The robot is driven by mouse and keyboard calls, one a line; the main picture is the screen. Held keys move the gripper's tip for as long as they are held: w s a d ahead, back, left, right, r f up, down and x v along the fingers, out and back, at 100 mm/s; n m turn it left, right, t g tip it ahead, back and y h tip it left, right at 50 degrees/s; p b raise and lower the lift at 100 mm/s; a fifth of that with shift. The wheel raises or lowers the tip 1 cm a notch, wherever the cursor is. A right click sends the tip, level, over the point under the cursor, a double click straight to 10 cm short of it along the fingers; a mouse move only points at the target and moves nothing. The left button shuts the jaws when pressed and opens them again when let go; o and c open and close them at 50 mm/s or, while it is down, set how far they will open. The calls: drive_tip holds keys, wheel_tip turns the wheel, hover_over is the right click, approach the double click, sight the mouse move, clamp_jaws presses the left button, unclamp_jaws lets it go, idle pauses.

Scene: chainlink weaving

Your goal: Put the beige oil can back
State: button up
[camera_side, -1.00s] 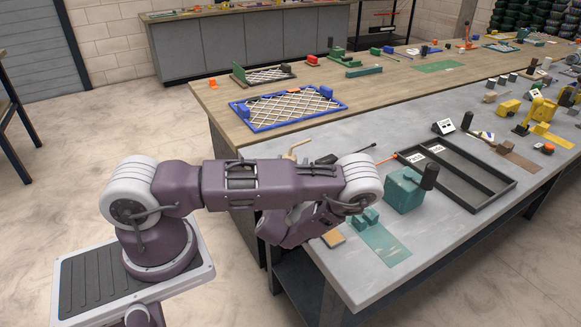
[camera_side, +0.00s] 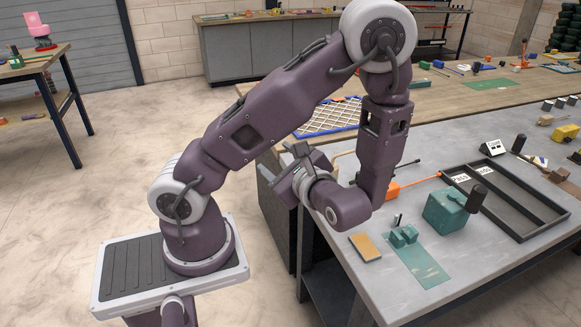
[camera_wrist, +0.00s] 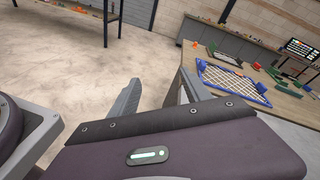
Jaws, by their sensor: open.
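The beige oil can is mostly hidden in the side view. A thin bent beige piece (camera_side: 345,154), possibly its spout, shows behind my forearm on the grey bench. Its body cannot be made out, and the wrist view does not show it. My gripper (camera_side: 284,168) is raised at the bench's left end, turned left toward the open floor. In the wrist view its two grey fingers (camera_wrist: 162,92) stand wide apart with nothing between them.
The grey bench (camera_side: 330,262) holds a tan block (camera_side: 365,247), a teal piece on a green mat (camera_side: 428,268), a teal box (camera_side: 443,210) and a black divided tray (camera_side: 520,225). An orange object (camera_side: 391,191) lies beside my arm. A blue-framed lattice (camera_wrist: 236,82) lies on the wooden bench.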

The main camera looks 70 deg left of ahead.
drive_tip(key=s+d+r+n+h, duration=0.3)
drive_tip(key=s+d+n+h, duration=0.3)
drive_tip(key=d+n+h, duration=0.3)
drive_tip(key=w+d+r+n+t+h, duration=0.1)
drive_tip(key=d+r+t+h, duration=0.5)
drive_tip(key=d+r+t, duration=0.1)
drive_tip(key=shift+w+d+r+n, duration=0.25)
drive_tip(key=shift+d+r+n, duration=0.15)
drive_tip(key=shift+r, duration=0.2)
